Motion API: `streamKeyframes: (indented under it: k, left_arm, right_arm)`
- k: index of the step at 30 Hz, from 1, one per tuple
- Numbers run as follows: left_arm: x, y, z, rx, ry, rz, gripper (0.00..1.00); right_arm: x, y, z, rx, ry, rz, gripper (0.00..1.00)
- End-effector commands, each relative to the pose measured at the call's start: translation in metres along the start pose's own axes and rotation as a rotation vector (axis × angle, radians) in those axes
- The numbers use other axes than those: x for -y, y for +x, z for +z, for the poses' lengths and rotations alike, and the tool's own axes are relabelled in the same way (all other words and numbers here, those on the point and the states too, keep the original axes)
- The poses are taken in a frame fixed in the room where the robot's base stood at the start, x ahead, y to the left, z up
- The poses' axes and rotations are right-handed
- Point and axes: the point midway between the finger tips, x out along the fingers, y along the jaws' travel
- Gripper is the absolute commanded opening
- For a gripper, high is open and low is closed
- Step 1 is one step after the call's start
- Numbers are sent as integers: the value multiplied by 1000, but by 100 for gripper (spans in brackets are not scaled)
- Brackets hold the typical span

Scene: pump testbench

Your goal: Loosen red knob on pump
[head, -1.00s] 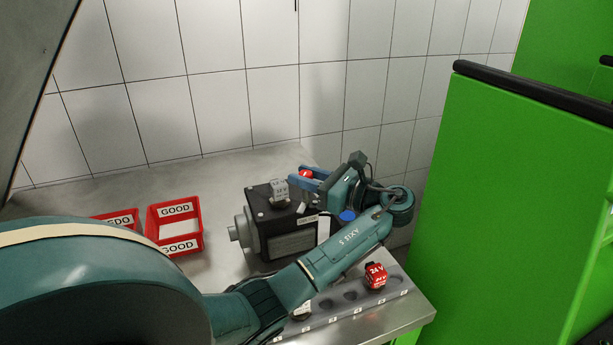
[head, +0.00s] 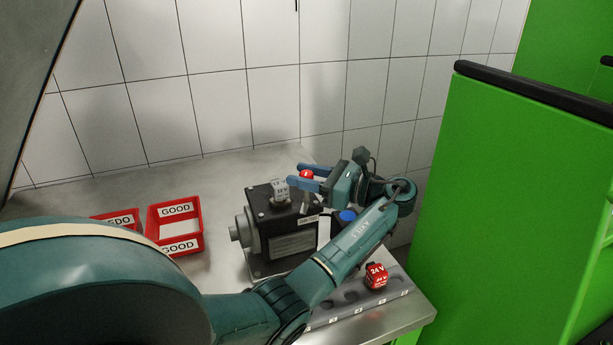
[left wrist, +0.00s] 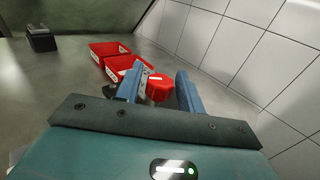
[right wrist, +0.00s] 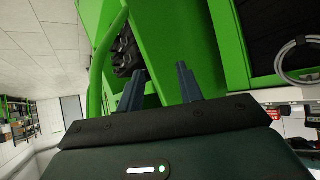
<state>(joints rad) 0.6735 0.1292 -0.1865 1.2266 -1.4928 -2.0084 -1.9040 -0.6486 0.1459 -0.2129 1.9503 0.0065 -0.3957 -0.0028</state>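The pump (head: 285,232) is a dark block with a grey shaft end on the steel table. Its red knob (head: 306,174) shows at the top, behind the grey block on the pump. My left gripper (head: 304,176) comes from the right, its blue fingers open on either side of the knob. In the left wrist view the red knob (left wrist: 158,88) sits between the two fingers, with a gap to the right finger; contact with the left one is unclear. My right gripper (right wrist: 160,88) is open and empty, away from the pump and facing green panels.
Red bins marked GOOD (head: 175,226) and REDO (head: 118,218) stand left of the pump. A red 24 V part (head: 376,276) sits in the grey holder (head: 352,300) at the front edge. A tall green cabinet (head: 510,200) stands close on the right; tiled wall lies behind.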

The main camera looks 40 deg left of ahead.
Motion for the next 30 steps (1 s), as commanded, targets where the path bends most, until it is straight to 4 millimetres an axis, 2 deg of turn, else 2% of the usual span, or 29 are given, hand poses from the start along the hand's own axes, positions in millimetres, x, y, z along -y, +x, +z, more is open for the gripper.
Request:
streamKeyframes:
  k: [3, 11, 24, 30]
  left_arm:
    - [0, -1, -1, -1, 1, -1, 47]
    - [0, -4, -2, -3, 2, -2, 47]
    - [0, -68, -3, -5, 3, -2, 47]
    - [0, -76, -1, -1, 3, -1, 47]
  right_arm:
    - [0, 0, 0, 0, 0, 0, 36]
    - [0, 1, 1, 0, 1, 0, 36]
    - [2, 7, 1, -26, 19, 0, 36]
    - [2, 6, 3, -24, 22, -1, 36]
